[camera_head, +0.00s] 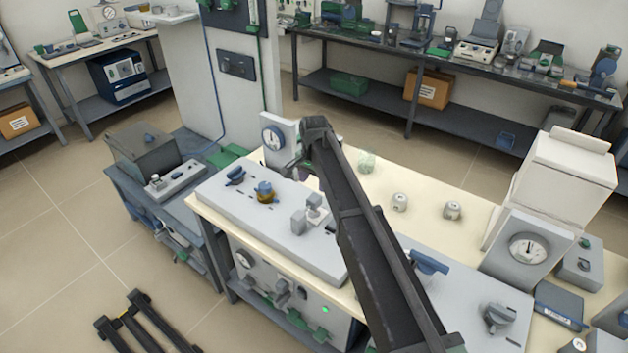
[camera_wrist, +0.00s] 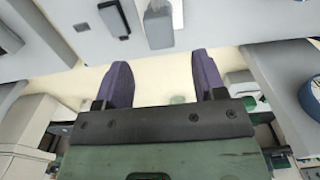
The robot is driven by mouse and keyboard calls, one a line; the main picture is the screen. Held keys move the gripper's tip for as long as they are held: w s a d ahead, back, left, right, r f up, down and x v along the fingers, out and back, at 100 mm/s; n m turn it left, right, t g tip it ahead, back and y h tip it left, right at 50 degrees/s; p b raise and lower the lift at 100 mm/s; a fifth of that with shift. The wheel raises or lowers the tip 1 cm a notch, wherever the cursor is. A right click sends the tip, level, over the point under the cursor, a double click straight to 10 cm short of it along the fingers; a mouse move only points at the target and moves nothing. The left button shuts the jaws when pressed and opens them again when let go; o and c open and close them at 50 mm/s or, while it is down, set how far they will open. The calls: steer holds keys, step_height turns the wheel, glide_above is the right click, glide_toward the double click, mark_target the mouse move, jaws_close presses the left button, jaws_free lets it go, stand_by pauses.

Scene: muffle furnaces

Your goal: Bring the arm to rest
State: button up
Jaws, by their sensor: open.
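My gripper shows in the wrist view (camera_wrist: 162,66) with its two purple fingers apart and nothing between them. In the head view my dark arm reaches from the lower right up to the middle of the bench.
A dial gauge (camera_head: 273,138) stands close to my gripper. A white box-shaped furnace (camera_head: 566,175) with a dial housing (camera_head: 527,250) is at the right. Blue-handled parts (camera_head: 428,262) lie near my arm.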

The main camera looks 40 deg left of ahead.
step_height(320, 180, up, 4)
steer(key=shift+f+p, duration=0.15)
steer(key=shift+p, duration=0.7)
steer(key=s+d, duration=0.3)
steer(key=d, duration=1.8)
steer(key=s+d, duration=0.4)
steer(key=d, duration=1.7)
steer(key=s+d, duration=0.3)
steer(key=d, duration=1.9)
steer(key=shift+s, duration=0.35)
